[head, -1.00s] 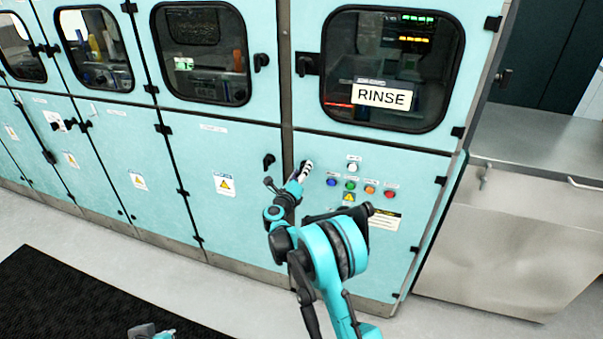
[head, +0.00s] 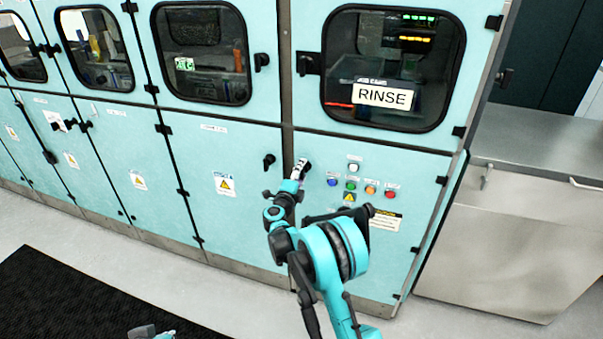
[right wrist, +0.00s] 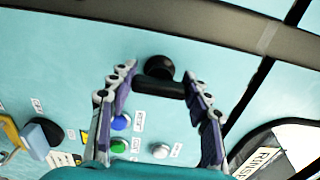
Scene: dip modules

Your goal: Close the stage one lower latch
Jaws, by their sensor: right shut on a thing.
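My right gripper (head: 302,166) is at the left edge of the lower panel with the coloured buttons, beside the grey post. In the right wrist view my right gripper (right wrist: 158,80) has its two fingers on either side of a black latch handle (right wrist: 158,90) and is shut on it. The handle's round black base (right wrist: 153,69) shows behind it on the teal panel. In the head view the gripper mostly hides this latch. Another black lower latch (head: 269,160) is on the neighbouring panel to the left, apart from the gripper. My left gripper's fingers do not show.
Several coloured buttons (head: 351,185) sit just right of the gripper. Above is a windowed door with a RINSE sign (head: 385,96) and a black upper latch (head: 306,64). A steel bench (head: 520,220) stands at the right. A dark mat (head: 70,300) lies on the clear floor.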

